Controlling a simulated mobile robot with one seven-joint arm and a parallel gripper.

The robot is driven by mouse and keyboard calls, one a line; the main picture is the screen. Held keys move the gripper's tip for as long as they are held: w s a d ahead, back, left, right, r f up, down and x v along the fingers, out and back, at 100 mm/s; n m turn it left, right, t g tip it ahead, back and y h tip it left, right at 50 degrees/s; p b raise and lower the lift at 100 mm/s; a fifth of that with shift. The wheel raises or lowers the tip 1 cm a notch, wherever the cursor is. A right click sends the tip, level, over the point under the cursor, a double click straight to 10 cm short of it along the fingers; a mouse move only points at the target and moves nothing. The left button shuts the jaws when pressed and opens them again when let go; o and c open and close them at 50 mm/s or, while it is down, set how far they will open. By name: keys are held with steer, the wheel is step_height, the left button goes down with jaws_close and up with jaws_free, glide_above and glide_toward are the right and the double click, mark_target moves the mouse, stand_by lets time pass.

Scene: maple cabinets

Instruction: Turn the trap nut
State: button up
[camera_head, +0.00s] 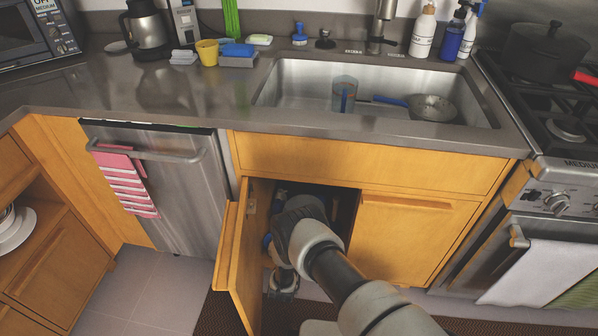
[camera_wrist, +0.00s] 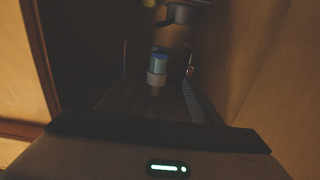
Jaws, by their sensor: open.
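The sink cabinet (camera_head: 262,200) stands open on its left side, and its inside is dark. In the wrist view a dark, rounded pipe piece (camera_wrist: 182,14) hangs at the top edge; it looks like part of the drain trap. I cannot tell which part of it is the nut. My gripper (camera_head: 283,282) is low at the cabinet opening, partly hidden behind my arm in the head view. It is open, and I see nothing held. The pipe piece is apart from it, farther in. The trap is hidden by my arm and the counter in the head view.
The open cabinet door (camera_head: 238,262) stands just left of my arm. A blue-and-white bottle (camera_wrist: 157,66) stands inside the cabinet. Wood panels close in on both sides in the wrist view. The sink (camera_head: 300,85) above holds a cup and a pan.

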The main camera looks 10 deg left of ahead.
steer(key=w+b, duration=0.6)
steer(key=w, duration=1.1)
steer(key=shift+w+d, duration=0.3)
steer(key=shift+c, duration=0.2)
steer(key=c, duration=1)
